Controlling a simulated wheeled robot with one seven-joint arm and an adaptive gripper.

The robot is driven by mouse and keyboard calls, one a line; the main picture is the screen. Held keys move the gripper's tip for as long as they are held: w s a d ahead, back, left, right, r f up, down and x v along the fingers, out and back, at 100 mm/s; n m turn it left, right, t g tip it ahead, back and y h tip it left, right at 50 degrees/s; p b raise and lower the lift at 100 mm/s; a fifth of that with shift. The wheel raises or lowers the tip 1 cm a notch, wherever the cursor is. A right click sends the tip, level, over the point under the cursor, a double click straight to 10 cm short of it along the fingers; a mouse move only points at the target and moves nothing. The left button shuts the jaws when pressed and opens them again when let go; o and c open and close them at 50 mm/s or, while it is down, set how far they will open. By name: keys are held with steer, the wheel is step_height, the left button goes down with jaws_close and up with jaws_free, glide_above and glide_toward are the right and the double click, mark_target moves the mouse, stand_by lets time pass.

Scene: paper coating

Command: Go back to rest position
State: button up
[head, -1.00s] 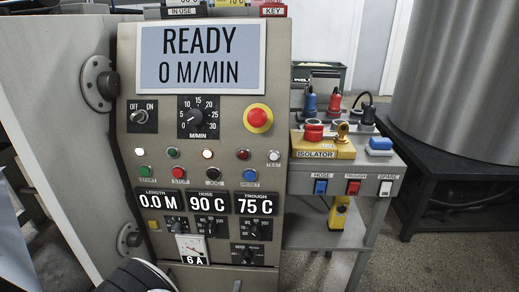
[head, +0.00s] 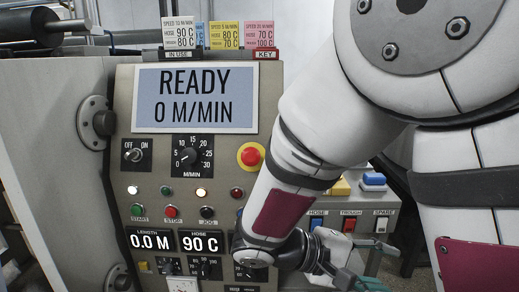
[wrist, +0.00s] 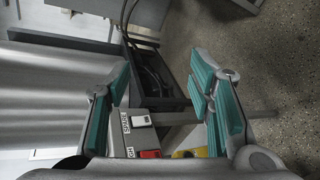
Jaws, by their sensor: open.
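My arm crosses the right half of the head view, in front of the control panel (head: 180,140) and the side shelf. My gripper (head: 375,268) is low in that view, near the hose, trough and spare switches. In the wrist view my gripper (wrist: 163,80) has its two teal-padded fingers wide apart, with nothing held between them. Beyond them are the white spare switch (wrist: 139,121) and part of a red switch (wrist: 150,154). I cannot tell whether the gripper touches the shelf.
The panel screen (head: 195,98) reads READY, 0 M/MIN. A red emergency button (head: 250,155) and a yellow block (head: 341,187) are close to my arm. My arm hides the trough readout. A large metal cylinder (wrist: 60,90) and a dark stand are near the gripper.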

steer(key=s+d+r+m+g+y, duration=0.2)
steer(key=s+y, duration=0.1)
steer(key=s, duration=0.3)
steer(key=s+d+r+m+g+y, duration=0.1)
steer(key=s+d+r+g+y, duration=0.15)
steer(key=s, duration=0.35)
steer(key=s+a+m+t+y, duration=0.2)
steer(key=s+a+t+y, duration=0.3)
steer(key=s+a+y, duration=0.4)
step_height(320, 180, up, 25)
steer(key=d+t+p, duration=0.2)
steer(key=t+p, duration=0.1)
steer(key=p, duration=1.9)
steer(key=shift+s+d+f+n+h, duration=0.15)
steer(key=shift+s+d+n+h, duration=0.05)
steer(key=shift+s+n+h, duration=0.15)
steer(key=shift+w, duration=0.1)
